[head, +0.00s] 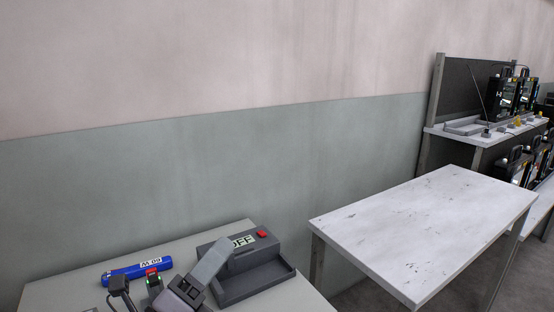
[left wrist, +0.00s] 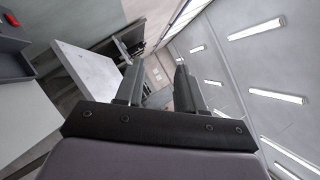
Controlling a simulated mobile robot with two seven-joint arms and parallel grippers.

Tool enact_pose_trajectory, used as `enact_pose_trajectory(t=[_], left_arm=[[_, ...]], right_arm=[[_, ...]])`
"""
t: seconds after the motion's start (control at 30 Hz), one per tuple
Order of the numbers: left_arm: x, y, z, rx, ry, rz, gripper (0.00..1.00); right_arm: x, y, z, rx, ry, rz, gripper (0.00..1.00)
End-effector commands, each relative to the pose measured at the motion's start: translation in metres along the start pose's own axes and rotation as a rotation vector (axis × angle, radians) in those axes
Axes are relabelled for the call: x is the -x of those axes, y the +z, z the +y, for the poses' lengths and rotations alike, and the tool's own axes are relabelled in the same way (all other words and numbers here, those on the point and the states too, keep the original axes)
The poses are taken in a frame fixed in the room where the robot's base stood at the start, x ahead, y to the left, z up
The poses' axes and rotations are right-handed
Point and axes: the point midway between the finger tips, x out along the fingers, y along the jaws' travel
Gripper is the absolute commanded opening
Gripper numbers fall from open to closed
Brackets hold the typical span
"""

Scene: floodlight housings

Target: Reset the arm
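The task names no object apart from the arm. In the head view my left gripper (head: 210,262) seems to be the grey part at the bottom, in front of a grey box (head: 270,252); its fingers are hard to make out there. In the left wrist view its two dark fingers (left wrist: 159,70) stand apart with nothing between them. They point past the tables, and the ceiling lights fill the right side of that view. My right gripper is in neither view.
The grey box has an OFF display and a red button, on a pale table (head: 65,292). A blue tool (head: 137,270) lies left of it. A bare white table (head: 425,225) stands right. Behind it is a shelf (head: 470,132) with dark floodlight housings (head: 503,92).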

Motion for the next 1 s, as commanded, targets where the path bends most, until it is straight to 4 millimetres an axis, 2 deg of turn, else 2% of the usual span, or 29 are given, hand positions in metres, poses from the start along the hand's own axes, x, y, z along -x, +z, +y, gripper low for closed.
enact_pose_trajectory(t=[0.1,0.23,0.37,0.4,0.5,0.6,0.7,1.0], left_arm=[[0.029,0.017,0.035,0.333,0.202,-0.183,0.38],[0.075,0.021,0.077,0.677,0.424,-0.386,0.38],[0.134,0.009,0.113,0.995,0.654,-0.601,0.38],[0.154,0.002,0.122,1.087,0.726,-0.67,0.38],[0.204,-0.019,0.135,1.286,0.898,-0.838,0.38],[0.245,-0.04,0.138,1.43,1.043,-0.981,0.38],[0.278,-0.058,0.135,1.531,1.162,-1.1,0.38],[0.355,-0.101,0.106,1.711,1.461,-1.402,0.38]], right_arm=[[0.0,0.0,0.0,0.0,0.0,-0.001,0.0],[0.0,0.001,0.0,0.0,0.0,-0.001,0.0],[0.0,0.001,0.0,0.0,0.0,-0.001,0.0],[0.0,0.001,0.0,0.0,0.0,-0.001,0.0],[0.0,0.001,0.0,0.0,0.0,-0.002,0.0],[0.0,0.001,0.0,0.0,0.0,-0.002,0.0],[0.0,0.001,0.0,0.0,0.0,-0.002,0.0],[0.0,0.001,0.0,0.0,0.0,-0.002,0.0]])
